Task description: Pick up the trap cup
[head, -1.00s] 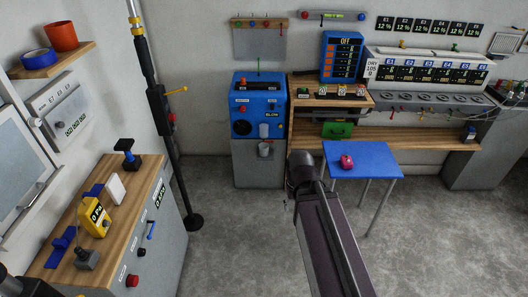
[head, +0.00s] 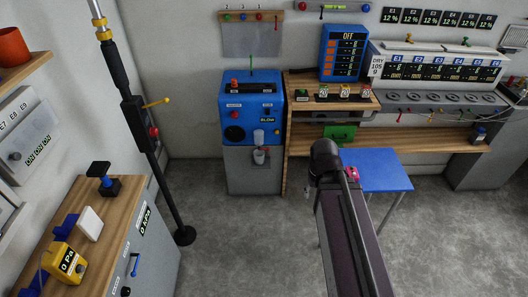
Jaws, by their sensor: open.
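A small grey cup (head: 259,156) sits at the front of the blue and grey machine (head: 235,108), just below a pale clear cup-like part (head: 259,136). I cannot tell for sure which of these is the trap cup. My arm reaches up from the bottom of the head view, and its dark joint stands to the right of the machine, apart from the cup in the picture. My gripper does not show; it is out of view or hidden behind the arm.
A blue table (head: 385,168) with a pink object (head: 352,173) stands right of the machine, partly behind my arm. A wooden bench (head: 440,142) runs along the back wall. A black pole (head: 165,190) and a wood-topped cabinet (head: 125,205) stand left. Grey floor before the machine is clear.

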